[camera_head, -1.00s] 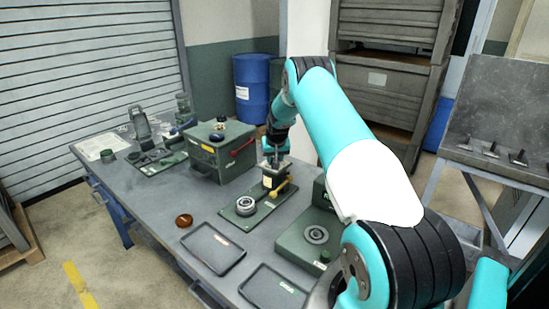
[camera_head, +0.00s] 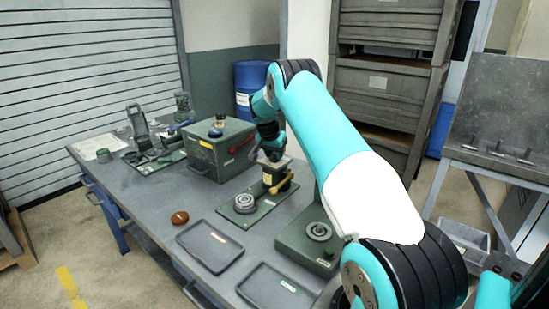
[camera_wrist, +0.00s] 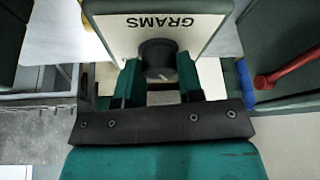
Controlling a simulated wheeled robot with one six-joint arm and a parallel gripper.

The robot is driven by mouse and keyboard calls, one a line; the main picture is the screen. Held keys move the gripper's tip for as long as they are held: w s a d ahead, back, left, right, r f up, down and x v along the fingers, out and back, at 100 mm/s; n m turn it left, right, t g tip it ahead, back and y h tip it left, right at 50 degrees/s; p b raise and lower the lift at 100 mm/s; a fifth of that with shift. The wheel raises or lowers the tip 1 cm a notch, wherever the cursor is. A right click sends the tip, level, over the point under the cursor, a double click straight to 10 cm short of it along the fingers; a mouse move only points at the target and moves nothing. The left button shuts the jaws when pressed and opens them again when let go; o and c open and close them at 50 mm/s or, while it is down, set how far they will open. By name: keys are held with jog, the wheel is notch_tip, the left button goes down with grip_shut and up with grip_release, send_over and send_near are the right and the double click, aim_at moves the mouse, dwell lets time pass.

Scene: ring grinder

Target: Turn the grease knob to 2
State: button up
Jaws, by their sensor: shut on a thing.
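The grease knob (camera_wrist: 158,58) is a dark round knob on a pale plate (camera_wrist: 205,30) marked GRAMS, which reads upside down in the wrist view. My gripper (camera_wrist: 159,76) has its two green fingers shut on the knob, one on each side. No scale number or pointer shows, so the setting cannot be told. In the head view, the grease dispenser (camera_head: 269,179) stands on a green base with a yellow lever at its right. My gripper (camera_head: 272,147) is at its top, and the knob is hidden there.
A green box (camera_head: 222,155) with a red handle stands left of the dispenser; the red handle (camera_wrist: 285,68) shows at right in the wrist view. Two dark trays (camera_head: 210,246) and a brown round piece (camera_head: 180,218) lie in front. A green fixture (camera_head: 310,240) stands at right.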

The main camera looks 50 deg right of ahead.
jog(key=shift+m, duration=0.5)
jog(key=o, duration=0.9)
jog(key=shift+r, duration=0.1)
jog(key=b+v, duration=0.1)
jog(key=v, duration=0.4)
jog(key=b+v, duration=0.1)
jog(key=v, duration=0.5)
jog(key=b+v, duration=0.2)
jog(key=v, duration=0.4)
jog(key=shift+w+r, duration=0.15)
jog(key=shift+w, duration=0.1)
